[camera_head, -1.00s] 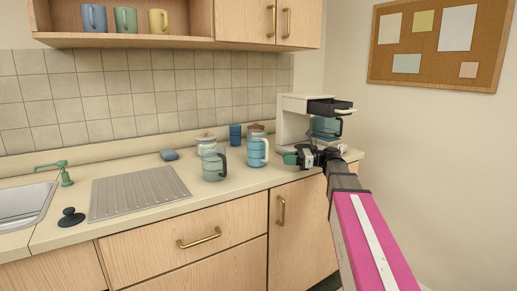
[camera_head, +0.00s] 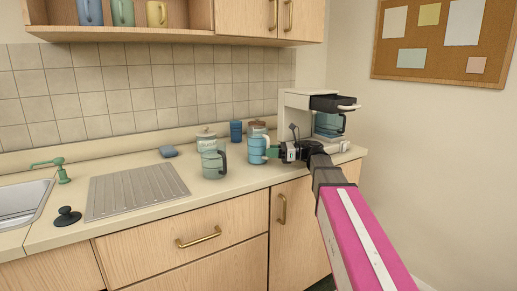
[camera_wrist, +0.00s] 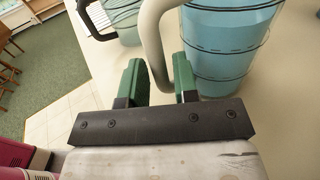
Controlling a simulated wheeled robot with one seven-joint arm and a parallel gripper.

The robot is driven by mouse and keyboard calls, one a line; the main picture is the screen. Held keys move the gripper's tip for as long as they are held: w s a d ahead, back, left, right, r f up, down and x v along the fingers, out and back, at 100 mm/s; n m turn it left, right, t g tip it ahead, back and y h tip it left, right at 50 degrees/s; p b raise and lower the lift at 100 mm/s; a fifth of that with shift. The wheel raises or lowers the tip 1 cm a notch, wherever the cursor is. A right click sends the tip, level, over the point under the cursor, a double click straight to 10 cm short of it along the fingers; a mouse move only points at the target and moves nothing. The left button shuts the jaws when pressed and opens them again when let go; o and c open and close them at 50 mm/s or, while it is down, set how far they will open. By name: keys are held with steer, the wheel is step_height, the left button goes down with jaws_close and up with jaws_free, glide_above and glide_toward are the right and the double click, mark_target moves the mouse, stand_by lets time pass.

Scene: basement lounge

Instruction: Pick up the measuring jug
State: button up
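A blue jug with ring markings and a pale handle (camera_head: 257,150) stands upright on the counter; it also fills the upper right of the wrist view (camera_wrist: 225,50). A clear greenish jug with a dark handle (camera_head: 212,164) stands to its left and partly shows at the top of the wrist view (camera_wrist: 122,12). I cannot tell for certain which is the measuring jug. My gripper (camera_head: 276,153) is at the blue jug's handle side. In the wrist view, its green fingers (camera_wrist: 160,82) are apart, with the pale handle reaching between them; contact is unclear.
A white coffee machine (camera_head: 298,112) with a glass pot stands just behind and right of my gripper. A lidded jar (camera_head: 205,140) and a blue cup (camera_head: 236,131) stand behind the jugs. The ridged drainboard (camera_head: 135,190) lies clear to the left.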

steer(key=shift+a+f, duration=0.1)
steer(key=shift+a, duration=1.45)
jaws_close()
step_height(320, 180, up, 10)
steer(key=shift+c, duration=2.1)
jaws_free()
jaws_close()
